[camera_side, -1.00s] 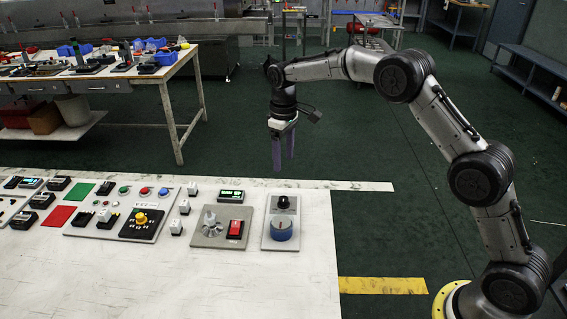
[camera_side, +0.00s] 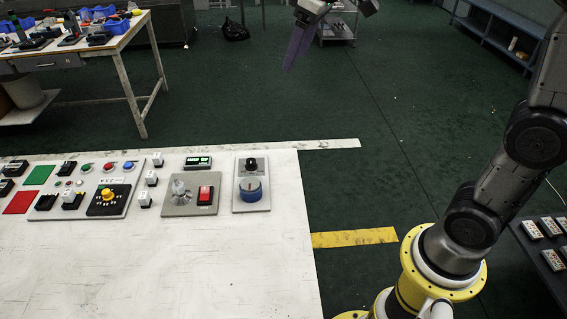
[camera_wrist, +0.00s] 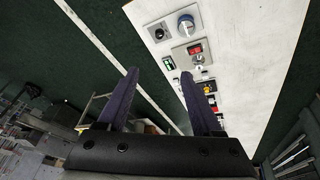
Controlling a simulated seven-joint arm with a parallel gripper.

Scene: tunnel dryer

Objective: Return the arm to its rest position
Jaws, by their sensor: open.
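My gripper (camera_side: 298,47) is at the top of the side view, with its purple fingers pointing down over the open floor beyond the table. In the wrist view the two fingers of my gripper (camera_wrist: 160,95) stand apart with nothing between them. The gripper is clear of the control table (camera_side: 200,265) and touches nothing. Most of my upper arm is outside the side view.
The white table bears a panel with a blue knob (camera_side: 251,190), a panel with a red switch (camera_side: 206,194) and a panel with a yellow knob (camera_side: 106,195). A workbench (camera_side: 110,45) stands at the back left. The green floor (camera_side: 400,150) between is clear.

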